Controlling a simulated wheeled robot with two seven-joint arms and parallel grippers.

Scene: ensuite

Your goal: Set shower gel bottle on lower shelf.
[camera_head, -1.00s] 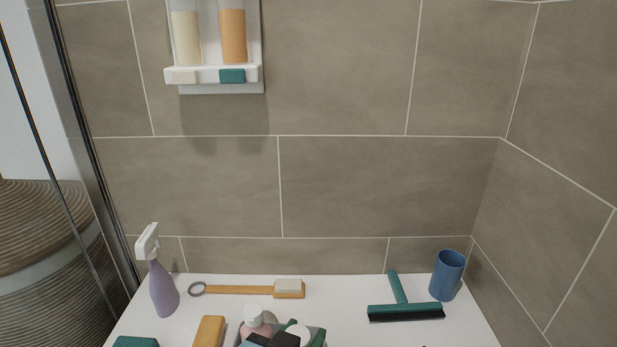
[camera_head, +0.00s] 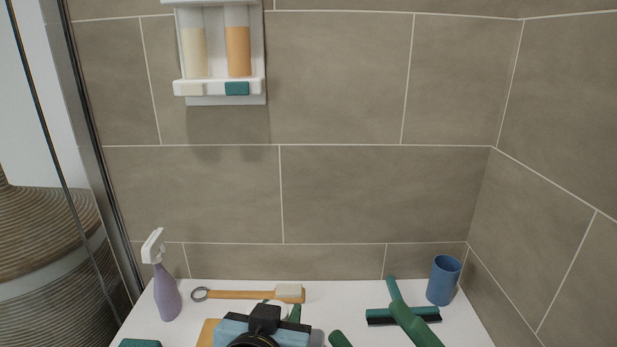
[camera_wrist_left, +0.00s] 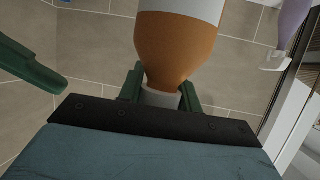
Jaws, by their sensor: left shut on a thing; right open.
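An orange bottle (camera_wrist_left: 178,50) with a pale band and a pale neck fills the upper middle of the left wrist view; I take it to be the shower gel bottle. My left gripper (camera_wrist_left: 160,97) is shut on its neck. In the head view my left gripper (camera_head: 283,309) is over the front middle of the white surface (camera_head: 350,297), and its wrist hides most of the bottle. My right gripper (camera_head: 375,333) is open and empty at the bottom edge, right of the left one. I cannot tell which surface is the lower shelf.
A green block (camera_head: 140,343) lies front left. A wall holder (camera_head: 210,88) carries two dispensers. A glass panel frame (camera_head: 80,110) is left.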

